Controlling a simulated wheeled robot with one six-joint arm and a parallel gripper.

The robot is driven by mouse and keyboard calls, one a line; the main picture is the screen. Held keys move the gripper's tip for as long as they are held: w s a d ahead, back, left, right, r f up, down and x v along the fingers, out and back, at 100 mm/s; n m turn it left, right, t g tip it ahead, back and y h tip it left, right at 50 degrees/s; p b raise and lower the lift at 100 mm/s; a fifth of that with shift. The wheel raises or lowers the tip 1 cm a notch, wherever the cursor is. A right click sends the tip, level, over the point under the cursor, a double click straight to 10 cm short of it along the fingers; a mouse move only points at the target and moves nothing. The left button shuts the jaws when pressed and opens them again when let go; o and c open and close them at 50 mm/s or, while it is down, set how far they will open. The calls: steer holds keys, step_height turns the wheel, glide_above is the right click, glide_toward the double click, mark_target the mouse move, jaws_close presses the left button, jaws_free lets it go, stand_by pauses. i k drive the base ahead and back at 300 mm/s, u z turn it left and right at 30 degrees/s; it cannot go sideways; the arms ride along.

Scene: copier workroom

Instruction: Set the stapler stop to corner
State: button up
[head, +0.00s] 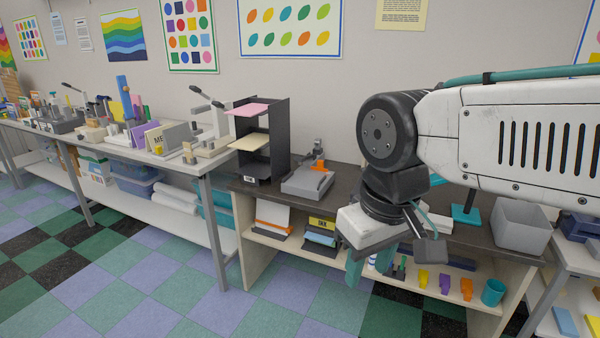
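A grey device with a flat base (308,182), a small dark upright head and an orange part (318,165) stands on the dark counter, left of my arm. It looks like the stapler, and the orange part may be its stop. Any position marks on it are too small to read. My gripper (370,270) has teal fingers that point down with a gap between them. It hangs in front of the counter's front edge, to the right of the grey device and nearer to me. I see nothing held in it.
A dark sorter (277,140) with pink and cream sheets stands just left of the device. A grey bin (521,224) stands at the counter's right end. A long bench (175,160) at left is crowded with tools. The checkered floor in front is clear.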

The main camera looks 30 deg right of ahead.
mark_target(320, 163)
steer(key=u, duration=0.4)
steer(key=k, duration=0.95)
steer(key=z, duration=0.3)
steer(key=i, duration=0.7)
steer(key=z, duration=0.75)
steer(key=i, duration=1.6)
steer(key=u, duration=0.6)
